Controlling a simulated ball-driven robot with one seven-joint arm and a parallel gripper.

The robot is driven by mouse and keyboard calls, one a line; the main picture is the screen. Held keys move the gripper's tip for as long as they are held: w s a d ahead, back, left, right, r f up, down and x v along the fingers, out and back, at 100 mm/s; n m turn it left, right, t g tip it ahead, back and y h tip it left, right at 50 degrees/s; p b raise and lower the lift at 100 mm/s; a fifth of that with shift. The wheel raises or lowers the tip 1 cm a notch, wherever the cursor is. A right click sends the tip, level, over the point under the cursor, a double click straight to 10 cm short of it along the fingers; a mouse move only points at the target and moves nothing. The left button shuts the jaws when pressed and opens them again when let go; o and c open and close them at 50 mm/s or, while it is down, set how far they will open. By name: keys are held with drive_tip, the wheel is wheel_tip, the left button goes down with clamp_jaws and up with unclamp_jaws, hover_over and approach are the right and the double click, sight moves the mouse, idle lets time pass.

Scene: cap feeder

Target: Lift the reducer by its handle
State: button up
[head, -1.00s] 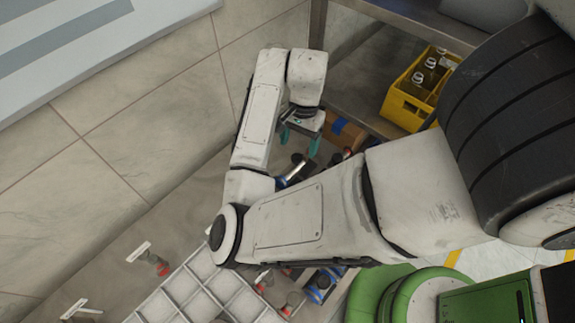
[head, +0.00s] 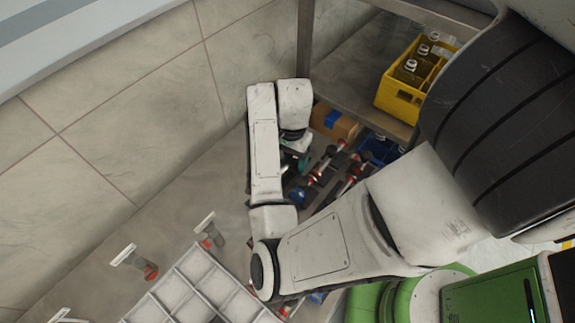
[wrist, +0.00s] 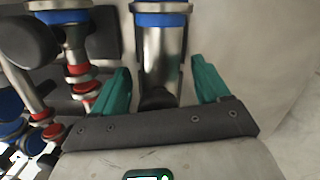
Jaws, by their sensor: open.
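In the wrist view, a metal part (wrist: 160,50) with a blue ring near its top stands between the fingers of my gripper (wrist: 165,72). It looks like the reducer, but I cannot tell for sure which end is its handle. A dark rounded end shows at its bottom, by the gripper's palm. The teal fingers stand open on both sides of it, with a visible gap to each. In the head view, my gripper (head: 295,160) is low beside the wall, partly hidden by the wrist, and the part between the fingers cannot be made out.
Several other metal parts with red and blue rings (wrist: 78,60) stand close to the left in the wrist view. In the head view are a cardboard box (head: 335,122), a blue crate (head: 377,150), a yellow bottle crate (head: 400,97) on a shelf, and a white compartment tray (head: 165,288).

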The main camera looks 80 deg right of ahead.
clamp_jaws()
idle(0.6)
